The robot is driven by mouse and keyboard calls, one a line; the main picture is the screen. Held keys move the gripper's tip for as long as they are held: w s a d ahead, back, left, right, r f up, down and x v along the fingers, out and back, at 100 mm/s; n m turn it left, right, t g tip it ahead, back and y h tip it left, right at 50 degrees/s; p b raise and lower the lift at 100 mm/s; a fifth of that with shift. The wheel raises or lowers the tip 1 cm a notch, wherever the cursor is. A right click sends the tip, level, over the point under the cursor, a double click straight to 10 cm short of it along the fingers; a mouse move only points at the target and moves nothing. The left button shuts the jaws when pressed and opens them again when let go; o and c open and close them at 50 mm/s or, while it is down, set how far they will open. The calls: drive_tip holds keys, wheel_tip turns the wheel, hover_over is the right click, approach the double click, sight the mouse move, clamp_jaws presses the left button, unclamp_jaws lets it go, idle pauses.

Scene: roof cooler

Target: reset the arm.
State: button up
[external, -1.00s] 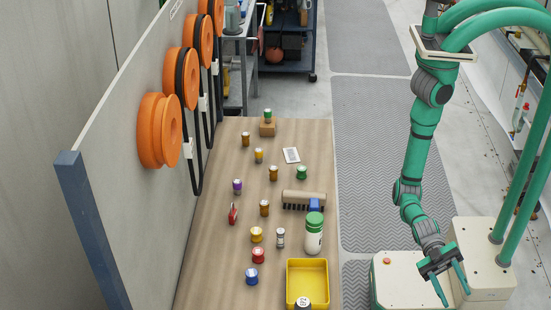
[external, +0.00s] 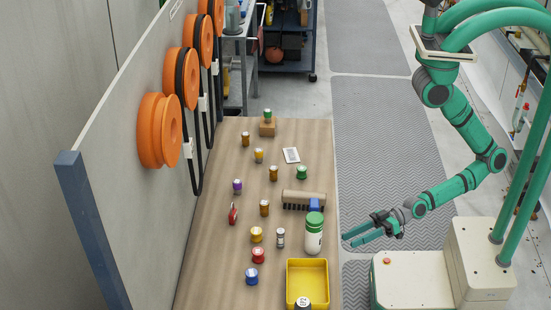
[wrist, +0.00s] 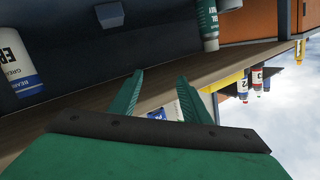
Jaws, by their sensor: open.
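My gripper (external: 348,240) is in the external view, off the right edge of the wooden table. Its two green fingers are spread and point left toward the table, with nothing between them. The elbow is bent out to the right. In the wrist view the open fingers (wrist: 160,76) point at the table edge, and the scene looks upside down.
The table (external: 205,265) holds a white bottle with a green lid (external: 314,235), a yellow tray (external: 307,278), a brush (external: 303,199) and several small jars. Orange reels (external: 160,130) hang on the left wall panel. The grey floor mat (external: 385,150) is clear.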

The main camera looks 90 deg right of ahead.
drive_tip(key=s+d+r+h, duration=0.2)
drive_tip(key=d, duration=0.7)
drive_tip(key=s+d+r+h, duration=0.2)
drive_tip(key=d+r+h, duration=0.1)
drive_tip(key=d, duration=0.6)
drive_tip(key=s+d+r+t+h, duration=0.1)
drive_tip(key=s+d+r+h, duration=0.1)
drive_tip(key=d, duration=0.7)
drive_tip(key=shift+s+d+r+m, duration=0.15)
drive_tip(key=shift+s+d+m, duration=0.25)
drive_tip(key=shift+s, duration=0.1)
